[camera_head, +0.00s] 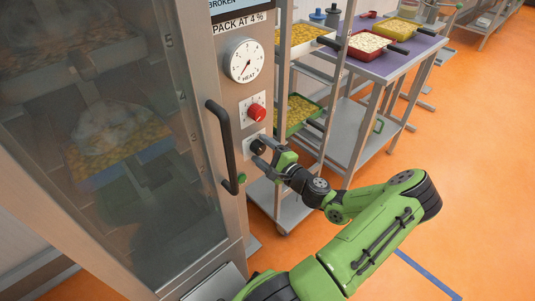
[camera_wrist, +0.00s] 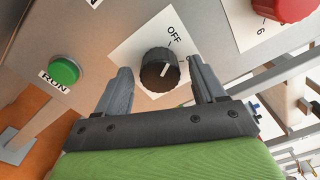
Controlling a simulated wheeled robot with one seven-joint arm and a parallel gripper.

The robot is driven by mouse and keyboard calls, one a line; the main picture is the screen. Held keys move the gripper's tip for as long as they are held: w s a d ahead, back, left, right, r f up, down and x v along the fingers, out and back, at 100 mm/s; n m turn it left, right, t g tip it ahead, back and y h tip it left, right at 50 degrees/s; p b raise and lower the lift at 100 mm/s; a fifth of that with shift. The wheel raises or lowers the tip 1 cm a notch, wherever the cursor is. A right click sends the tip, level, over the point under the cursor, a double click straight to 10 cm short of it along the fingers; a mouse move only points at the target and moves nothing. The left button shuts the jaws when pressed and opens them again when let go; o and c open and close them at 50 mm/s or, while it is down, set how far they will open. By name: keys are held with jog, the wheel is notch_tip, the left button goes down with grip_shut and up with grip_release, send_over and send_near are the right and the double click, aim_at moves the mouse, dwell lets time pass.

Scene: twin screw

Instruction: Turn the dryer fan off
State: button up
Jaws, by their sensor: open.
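The dryer's black fan knob (camera_wrist: 159,72) sits on a white plate marked OFF (camera_wrist: 174,33) in the wrist view. Its white pointer line is turned to the upper right, away from the OFF label and toward a mark near the right finger. In the head view the knob (camera_head: 257,147) is on the dryer's front panel, below a red knob. My gripper (camera_wrist: 158,68) is open, with one finger on each side of the knob. I cannot tell whether the fingers touch it. In the head view my gripper (camera_head: 267,152) is at the panel.
A red knob (camera_head: 256,112) and the HEAT dial (camera_head: 243,61) are above. A green RUN button (camera_wrist: 64,70) is beside the knob. The dryer's black door handle (camera_head: 222,145) stands out to the left. A rack with trays (camera_head: 300,112) stands close on the right.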

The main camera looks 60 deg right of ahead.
jog(key=p+v, duration=0.2)
jog(key=v, duration=1.3)
jog(key=shift+s+p, duration=0.35)
jog(key=shift+a, duration=0.1)
